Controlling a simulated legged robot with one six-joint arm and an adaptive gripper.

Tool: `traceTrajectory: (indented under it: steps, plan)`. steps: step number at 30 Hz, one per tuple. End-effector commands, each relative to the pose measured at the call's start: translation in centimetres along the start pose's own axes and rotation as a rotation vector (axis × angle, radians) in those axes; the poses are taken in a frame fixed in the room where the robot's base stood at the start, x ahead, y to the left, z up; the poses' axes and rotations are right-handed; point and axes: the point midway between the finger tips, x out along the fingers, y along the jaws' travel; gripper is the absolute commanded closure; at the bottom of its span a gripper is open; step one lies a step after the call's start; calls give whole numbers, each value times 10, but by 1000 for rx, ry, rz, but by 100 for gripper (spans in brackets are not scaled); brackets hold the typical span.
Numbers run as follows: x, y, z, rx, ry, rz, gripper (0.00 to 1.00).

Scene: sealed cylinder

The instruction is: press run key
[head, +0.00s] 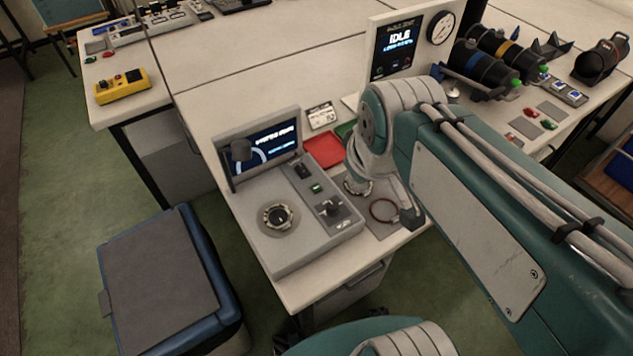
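A grey console (300,240) stands at the table's front corner, with a lit dark screen (270,146) at its back. Its right-hand strip carries a small green key (316,188), a dark switch (302,170) and a black knob (332,209). No label reading "run" is legible, so I cannot tell which control is the run key. A round metal-rimmed port (278,217) is on the console's left. My gripper (408,214) hangs to the right of the console, apart from the green key. My arm hides most of it, and its finger opening is not clear.
A display panel reading IDLE (398,40) with a gauge stands behind. A red tray (323,150) lies beside the console; a reddish-brown ring (383,210) lies near my gripper. Black cylinders (478,68) are at back right. A blue-sided box (165,290) stands on the floor.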

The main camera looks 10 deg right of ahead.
Motion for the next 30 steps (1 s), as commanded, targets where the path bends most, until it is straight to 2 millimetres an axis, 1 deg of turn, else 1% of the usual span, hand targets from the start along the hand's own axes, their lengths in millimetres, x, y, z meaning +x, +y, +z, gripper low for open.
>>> traceTrajectory:
  steps: [1,3,11,18,24,27,30]
  plan:
    - [5,2,-9,-73,-23,-10,100]
    - [11,5,-20,-185,-49,-24,100]
    - [41,15,-59,-601,-132,-103,100]
    - [80,21,-91,-983,-184,-207,100]
    - [117,24,-112,-1285,-203,-310,100]
    - [132,24,-119,-1400,-203,-354,100]
    - [142,25,-123,-1475,-201,-382,100]
